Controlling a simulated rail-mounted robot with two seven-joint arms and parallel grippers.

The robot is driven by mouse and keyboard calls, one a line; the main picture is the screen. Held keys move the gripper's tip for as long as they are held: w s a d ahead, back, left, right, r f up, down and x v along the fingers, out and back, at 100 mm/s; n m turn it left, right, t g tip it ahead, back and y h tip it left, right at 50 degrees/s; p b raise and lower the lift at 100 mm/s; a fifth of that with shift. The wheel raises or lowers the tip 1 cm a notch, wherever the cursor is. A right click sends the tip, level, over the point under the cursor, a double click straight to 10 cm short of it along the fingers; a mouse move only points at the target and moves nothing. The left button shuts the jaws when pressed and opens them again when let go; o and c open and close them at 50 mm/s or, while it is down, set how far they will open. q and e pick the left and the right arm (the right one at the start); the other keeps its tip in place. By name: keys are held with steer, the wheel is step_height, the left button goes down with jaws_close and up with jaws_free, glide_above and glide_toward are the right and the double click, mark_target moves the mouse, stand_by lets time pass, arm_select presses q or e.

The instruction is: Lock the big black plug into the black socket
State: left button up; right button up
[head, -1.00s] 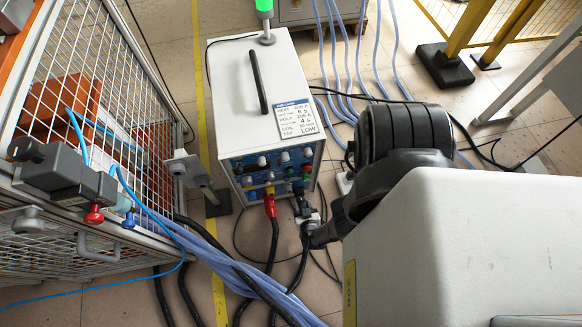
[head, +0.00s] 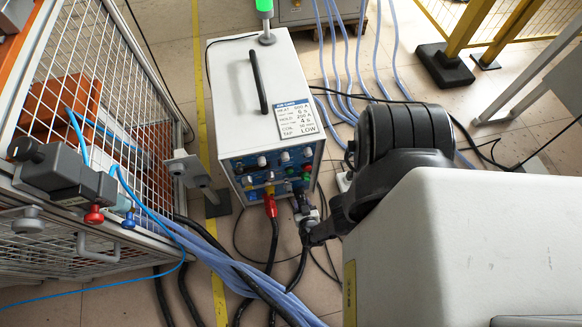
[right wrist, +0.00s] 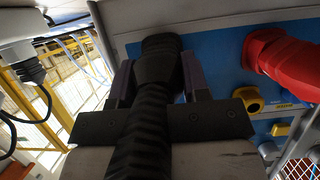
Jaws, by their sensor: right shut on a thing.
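The big black plug (right wrist: 159,70) with its thick black cable is between the fingers of my right gripper (right wrist: 158,84) in the right wrist view. The gripper is shut on it. The plug's front end is against or very close to the blue front panel, and it hides the black socket, so I cannot tell whether it is locked. In the head view my right gripper (head: 306,216) is at the lower right of the heater's front, partly hidden by my arm. My left gripper is not in view.
The white induction heater (head: 226,90) stands on the floor. A red plug (head: 271,205) sits in its panel, left of the black plug. A yellow socket (right wrist: 248,99) is nearby. Loose cables hang below, and a mesh cage (head: 140,110) stands at left.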

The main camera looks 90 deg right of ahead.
steer(key=shift+d, duration=0.15)
steer(key=shift+c, duration=0.5)
steer(key=shift+m+t, duration=0.4)
steer(key=shift+m, duration=0.2)
jaws_close()
steer(key=o, duration=0.7)
jaws_free()
steer(key=shift+o, duration=1.4)
steer(key=shift+d, duration=0.25)
steer(key=shift+o, duration=1.2)
steer(key=shift+a, duration=0.1)
